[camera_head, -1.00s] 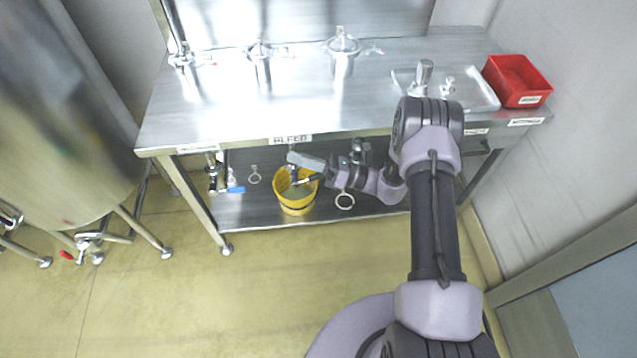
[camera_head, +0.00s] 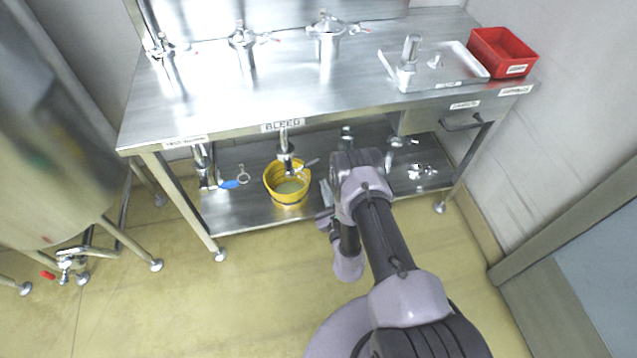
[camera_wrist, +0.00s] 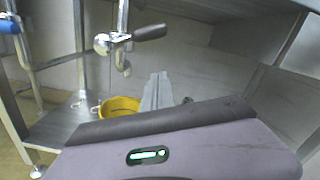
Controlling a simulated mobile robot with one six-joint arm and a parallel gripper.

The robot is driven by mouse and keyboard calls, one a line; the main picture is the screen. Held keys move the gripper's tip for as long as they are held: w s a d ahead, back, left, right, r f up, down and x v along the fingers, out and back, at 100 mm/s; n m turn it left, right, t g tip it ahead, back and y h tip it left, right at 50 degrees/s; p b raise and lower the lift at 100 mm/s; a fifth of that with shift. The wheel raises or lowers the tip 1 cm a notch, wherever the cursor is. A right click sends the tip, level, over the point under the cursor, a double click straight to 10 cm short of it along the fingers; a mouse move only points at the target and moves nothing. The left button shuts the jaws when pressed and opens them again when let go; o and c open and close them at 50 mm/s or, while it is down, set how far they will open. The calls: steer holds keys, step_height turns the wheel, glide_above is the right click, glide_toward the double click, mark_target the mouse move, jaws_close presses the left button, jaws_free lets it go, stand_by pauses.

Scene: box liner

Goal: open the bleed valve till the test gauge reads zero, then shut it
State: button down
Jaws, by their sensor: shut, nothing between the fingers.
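The bleed valve (camera_head: 286,157) hangs under the bench edge below the label "BLEED". Its dark lever (camera_wrist: 150,33) points out to the right in the wrist view; its silver body (camera_wrist: 105,43) has a downward spout. I cannot tell whether it is open. A yellow bucket (camera_head: 287,201) with pale liquid stands below it on the lower shelf; its rim also shows in the wrist view (camera_wrist: 117,104). My gripper (camera_head: 325,191) is shut and empty, right of the bucket and apart from the lever. Its grey fingers show in the wrist view (camera_wrist: 157,88). I cannot make out a test gauge.
A blue-handled valve (camera_head: 230,184) hangs left of the bucket. The steel bench (camera_head: 200,115) carries several capped fittings, a tray (camera_head: 465,66) and a red bin (camera_head: 503,52). A steel tank (camera_head: 50,170) stands at left. The floor in front is clear.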

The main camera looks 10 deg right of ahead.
steer(key=w+r, duration=0.1)
steer(key=w+a+r, duration=0.1)
steer(key=r+b, duration=0.1)
steer(key=shift+w+a+r, duration=0.35)
steer(key=shift+w+r, duration=0.05)
steer(key=shift+d+r, duration=0.1)
